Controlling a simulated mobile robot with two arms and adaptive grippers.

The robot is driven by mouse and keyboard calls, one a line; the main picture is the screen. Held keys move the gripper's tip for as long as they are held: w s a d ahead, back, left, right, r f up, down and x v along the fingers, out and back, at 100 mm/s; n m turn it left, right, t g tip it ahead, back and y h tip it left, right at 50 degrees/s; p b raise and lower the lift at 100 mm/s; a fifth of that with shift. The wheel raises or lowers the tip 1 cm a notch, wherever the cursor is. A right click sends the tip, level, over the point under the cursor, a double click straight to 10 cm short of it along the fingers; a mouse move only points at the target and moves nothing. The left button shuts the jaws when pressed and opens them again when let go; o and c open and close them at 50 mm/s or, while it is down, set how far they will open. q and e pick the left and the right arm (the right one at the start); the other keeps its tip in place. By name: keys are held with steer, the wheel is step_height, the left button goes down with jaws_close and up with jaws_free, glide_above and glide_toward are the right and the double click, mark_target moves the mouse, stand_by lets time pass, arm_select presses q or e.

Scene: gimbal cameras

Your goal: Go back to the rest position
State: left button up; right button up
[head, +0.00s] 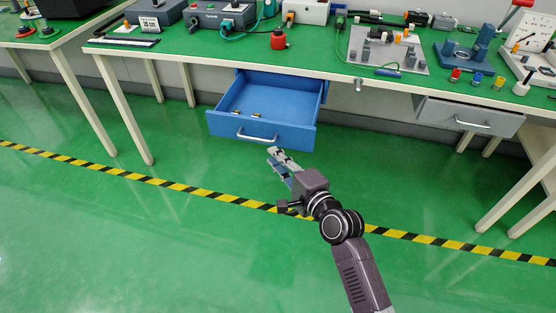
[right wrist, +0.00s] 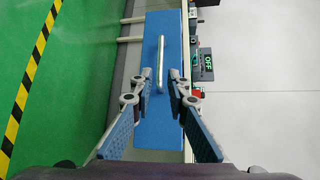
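My right gripper (head: 280,162) reaches up from the bottom right in the head view. Its fingertips are just below and right of the metal handle (head: 258,137) of the open blue drawer (head: 222,122). In the right wrist view my right gripper (right wrist: 160,88) is open, with a gap between its fingers. The drawer handle (right wrist: 160,62) shows beyond and between the fingertips, and nothing is held. I cannot tell the exact distance to the handle. My left gripper is in neither view.
The drawer is pulled out under a green-topped workbench (head: 330,71) and holds a few small items (head: 257,115). A grey drawer (head: 470,117) is at the right. Tools and devices crowd the benchtop. The green floor (head: 150,240) with a striped line (head: 180,187) is clear.

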steer(key=shift+s+d, duration=0.2)
steer(key=shift+s, duration=0.2)
